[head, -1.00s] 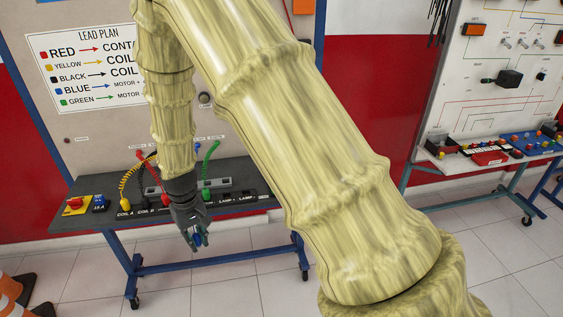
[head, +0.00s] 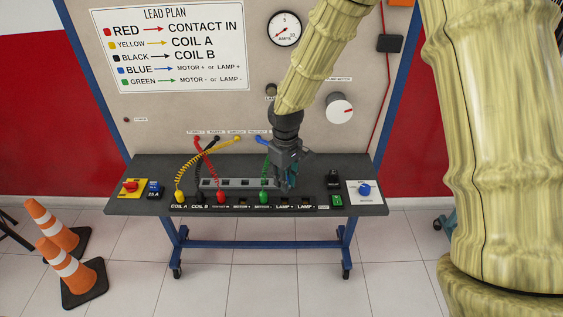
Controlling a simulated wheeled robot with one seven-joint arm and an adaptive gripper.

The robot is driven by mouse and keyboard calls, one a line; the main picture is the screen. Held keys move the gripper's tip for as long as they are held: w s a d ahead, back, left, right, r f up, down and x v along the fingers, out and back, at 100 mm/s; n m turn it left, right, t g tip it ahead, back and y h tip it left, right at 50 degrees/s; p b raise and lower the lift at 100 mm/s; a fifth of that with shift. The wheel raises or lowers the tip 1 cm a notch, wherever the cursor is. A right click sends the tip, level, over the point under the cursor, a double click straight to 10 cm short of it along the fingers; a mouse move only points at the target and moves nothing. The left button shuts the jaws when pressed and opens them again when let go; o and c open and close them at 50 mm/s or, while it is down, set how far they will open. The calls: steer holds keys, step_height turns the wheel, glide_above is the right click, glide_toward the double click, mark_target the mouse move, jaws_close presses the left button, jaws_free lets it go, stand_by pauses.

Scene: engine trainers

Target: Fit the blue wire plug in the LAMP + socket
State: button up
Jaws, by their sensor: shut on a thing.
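My gripper (head: 287,186) points down over the bench, just above the LAMP + label (head: 285,206). It is shut on the blue plug, which is mostly hidden between the fingers. The blue wire (head: 262,139) shows at the back panel and runs behind my gripper. The LAMP + socket is at or just behind the fingertips; I cannot tell whether the plug touches it. LAMP - (head: 306,206) is to its right. The green plug (head: 263,197) stands at MOTOR -, close to the left of my gripper.
Yellow (head: 179,196), black (head: 200,197) and red (head: 221,196) plugs stand at COIL A, COIL B and CONTACT IN. A blue knob (head: 364,190) is on the bench's right end. Orange cones (head: 70,270) stand on the floor at left. The lead plan (head: 168,50) hangs above.

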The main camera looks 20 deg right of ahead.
steer(key=shift+a, duration=0.1)
steer(key=shift+w+d+f+b, duration=0.1)
steer(key=shift+d+f+b, duration=0.1)
steer(key=shift+f+b, duration=0.8)
step_height(320, 180, down, 2)
steer(key=shift+f+b, duration=0.2)
steer(key=shift+b, duration=0.85)
steer(key=shift+a+f, duration=0.1)
steer(key=shift+f, duration=0.3)
steer(key=shift+p, duration=0.4)
steer(key=shift+f+b, duration=0.35)
steer(key=shift+f, duration=0.5)
steer(key=o, duration=0.6)
steer(key=shift+r, duration=0.1)
